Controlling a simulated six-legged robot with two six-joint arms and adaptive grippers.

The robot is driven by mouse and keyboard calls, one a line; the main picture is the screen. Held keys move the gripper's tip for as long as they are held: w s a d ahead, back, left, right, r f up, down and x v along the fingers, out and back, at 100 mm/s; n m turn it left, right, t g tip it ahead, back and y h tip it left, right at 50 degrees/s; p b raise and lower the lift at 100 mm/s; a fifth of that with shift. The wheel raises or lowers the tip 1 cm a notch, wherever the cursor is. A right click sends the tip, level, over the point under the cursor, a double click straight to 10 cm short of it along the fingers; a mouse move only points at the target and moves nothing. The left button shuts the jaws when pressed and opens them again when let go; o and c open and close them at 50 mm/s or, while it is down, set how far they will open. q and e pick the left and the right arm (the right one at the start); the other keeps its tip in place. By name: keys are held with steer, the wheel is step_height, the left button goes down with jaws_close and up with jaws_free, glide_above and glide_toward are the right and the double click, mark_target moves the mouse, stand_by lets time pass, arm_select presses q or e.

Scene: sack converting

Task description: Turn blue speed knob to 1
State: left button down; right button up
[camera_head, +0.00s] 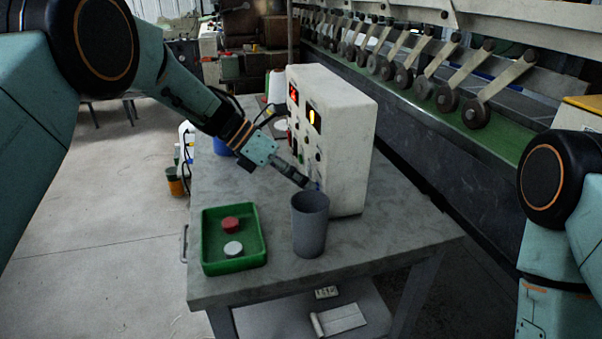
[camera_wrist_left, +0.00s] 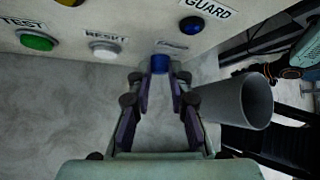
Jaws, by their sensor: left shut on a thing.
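The white control box (camera_head: 345,135) stands on the grey table. The blue speed knob (camera_wrist_left: 159,63) is low on its front face, beneath a small label too blurred to read. My left gripper (camera_head: 306,183) reaches the lower front of the box from the left. In the left wrist view its fingertips (camera_wrist_left: 160,77) are shut on the blue knob, one on each side. In the head view the knob is mostly hidden by the fingers. The knob's pointer and scale cannot be made out. My right arm shows at the right edge, its gripper out of view.
A grey cup (camera_head: 310,228) stands close beside the left gripper. A green tray (camera_head: 207,240) holds a red and a white piece. A machine with several rollers stands behind.

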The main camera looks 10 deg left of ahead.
arm_select(q)
steer(key=shift+w+a+n+g+h+p, duration=0.1)
steer(key=shift+n+g+h+p, duration=0.25)
steer(key=shift+g+p, duration=0.25)
steer(key=shift+w+f+n+g+h, duration=0.15)
steer(key=shift+f+n+g+h, duration=0.1)
steer(key=shift+n+g, duration=0.15)
steer(key=shift+f+n+g+h+b, duration=0.2)
steer(key=shift+g+h+b, duration=0.25)
steer(key=shift+b, duration=0.4)
steer(key=shift+w+a+r+n+g+b, duration=0.1)
steer(key=shift+n+g+b, duration=0.25)
steer(key=shift+b, duration=0.25)
arm_select(e)
steer(key=shift+f, duration=0.5)
arm_select(q)
steer(key=c, duration=1.2)
jaws_free()
steer(key=shift+r, duration=0.1)
steer(key=shift+r, duration=0.1)
